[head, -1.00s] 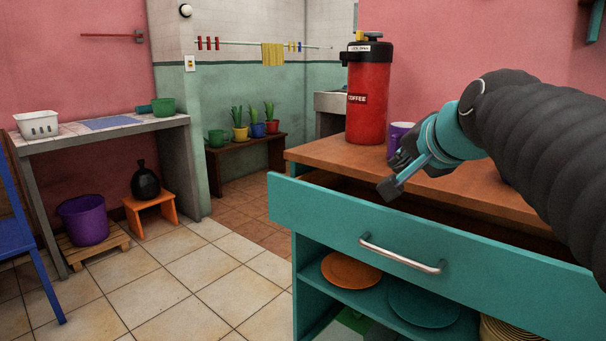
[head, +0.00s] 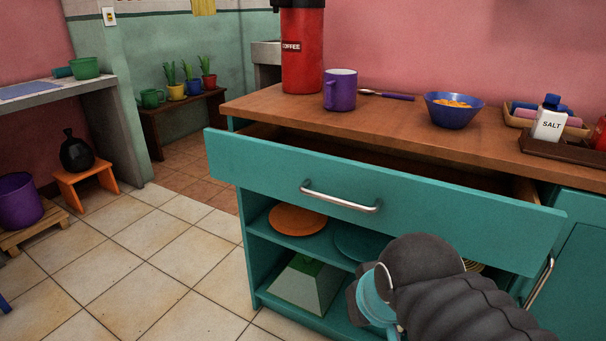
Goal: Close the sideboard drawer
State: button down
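The sideboard drawer (head: 420,207) has a teal front and a silver bar handle (head: 340,197). It stands pulled out from the sideboard (head: 235,110), with a dark gap showing behind its front under the wooden top. My gripper (head: 365,302) is low in front of the open shelves, below the drawer front and to the right of the handle. My dark arm covers most of it and its fingers are largely hidden, so I cannot tell whether it is open or shut.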

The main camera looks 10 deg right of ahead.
aim_at(497, 218)
jog(key=z, duration=0.55)
jog(key=k, duration=1.3)
jog(key=u, duration=0.1)
jog(key=i, duration=0.6)
jog(key=u, duration=1.05)
jog(key=i, duration=0.55)
jog(key=u, duration=0.3)
